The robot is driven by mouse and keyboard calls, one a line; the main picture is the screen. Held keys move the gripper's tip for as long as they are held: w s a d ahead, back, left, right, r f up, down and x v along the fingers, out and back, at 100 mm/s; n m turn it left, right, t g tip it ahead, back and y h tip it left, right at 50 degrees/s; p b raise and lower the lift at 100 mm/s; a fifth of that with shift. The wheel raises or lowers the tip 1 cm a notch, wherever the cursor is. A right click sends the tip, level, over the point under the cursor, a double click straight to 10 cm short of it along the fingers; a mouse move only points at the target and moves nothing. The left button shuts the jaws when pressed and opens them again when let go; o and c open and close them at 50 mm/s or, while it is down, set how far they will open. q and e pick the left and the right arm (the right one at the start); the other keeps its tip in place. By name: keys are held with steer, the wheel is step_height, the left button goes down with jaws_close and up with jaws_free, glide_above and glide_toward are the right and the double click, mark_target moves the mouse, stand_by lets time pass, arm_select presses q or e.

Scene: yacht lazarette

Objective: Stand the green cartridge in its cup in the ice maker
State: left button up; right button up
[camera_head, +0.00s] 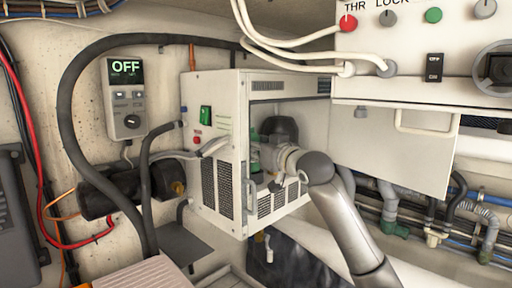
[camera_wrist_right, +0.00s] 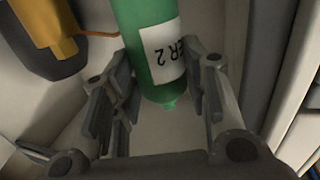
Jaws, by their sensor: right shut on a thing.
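The ice maker (camera_head: 229,196) is a white cabinet with an open front bay. My right arm reaches into this bay from the lower right, and my right gripper (camera_head: 265,162) is partly hidden by its own wrist. The green cartridge (camera_head: 254,138) shows only as a small green patch there. In the right wrist view the green cartridge (camera_wrist_right: 137,45) lies between the fingers of my right gripper (camera_wrist_right: 168,80), which is shut on it. Its white label reads "ER 2" upside down, and its narrow nozzle points toward the palm. I cannot make out the cup. My left gripper is out of view.
A grey controller reading OFF (camera_head: 125,98) hangs on the left wall. A dark pump with a brass end (camera_head: 178,188) and a thick black hose stand left of the ice maker. A white panel (camera_head: 400,145) and pipes (camera_head: 390,215) are at the right.

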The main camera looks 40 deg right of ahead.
steer(key=shift+f+b, duration=1.1)
steer(key=shift+f, duration=0.4)
stand_by(0.5)
steer(key=o, duration=1.1)
steer(key=shift+c, duration=0.2)
steer(key=shift+o, duration=0.2)
steer(key=shift+d+f, duration=0.15)
steer(key=shift+s+f, duration=0.2)
steer(key=shift+s, duration=0.35)
steer(key=s+a, duration=0.1)
steer(key=s, duration=0.9)
steer(key=shift+s+a+r, duration=0.25)
steer(key=shift+s+a, duration=0.15)
